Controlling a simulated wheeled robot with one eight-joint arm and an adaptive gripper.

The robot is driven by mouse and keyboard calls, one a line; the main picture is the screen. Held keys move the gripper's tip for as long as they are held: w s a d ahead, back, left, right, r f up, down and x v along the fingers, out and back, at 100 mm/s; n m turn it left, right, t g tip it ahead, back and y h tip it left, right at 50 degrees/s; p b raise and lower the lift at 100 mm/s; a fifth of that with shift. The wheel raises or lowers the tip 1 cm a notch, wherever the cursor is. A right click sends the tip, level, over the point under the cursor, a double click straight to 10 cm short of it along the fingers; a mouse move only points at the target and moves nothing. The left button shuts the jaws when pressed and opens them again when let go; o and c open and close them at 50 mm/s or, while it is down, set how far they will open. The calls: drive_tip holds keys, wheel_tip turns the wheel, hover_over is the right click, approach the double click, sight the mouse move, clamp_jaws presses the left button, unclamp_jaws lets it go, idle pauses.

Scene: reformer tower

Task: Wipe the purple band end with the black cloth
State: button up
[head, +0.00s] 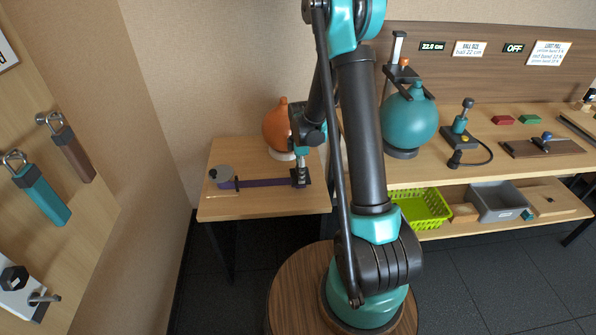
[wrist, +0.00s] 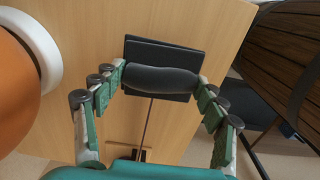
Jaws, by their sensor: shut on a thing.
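My gripper (wrist: 161,80) is shut on a dark rounded roll, which I take as the black cloth (wrist: 160,79). In the wrist view the roll lies between the fingertips, over a flat black square piece (wrist: 178,53). I cannot tell whether the square is part of the cloth or a separate thing under it. In the head view my gripper (head: 300,171) points down at the right end of the purple band (head: 265,183). A dark piece hides that end, so contact cannot be told. A thin dark line runs from the square in the wrist view.
A grey round thing (head: 222,173) sits at the band's left end. An orange ball (head: 276,127) on a white ring stands close behind the band. A teal ball (head: 410,122) stands on the right bench. The small table's (head: 235,208) front strip is clear.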

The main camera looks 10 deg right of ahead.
drive_tip(key=shift+d+r, duration=0.1)
drive_tip(key=shift+d, duration=0.8)
drive_tip(key=shift+a, duration=1.65)
drive_tip(key=shift+d, duration=1.75)
drive_tip(key=shift+a, duration=1.7)
drive_tip(key=shift+r, duration=2.9)
drive_tip(key=shift+d, duration=0.1)
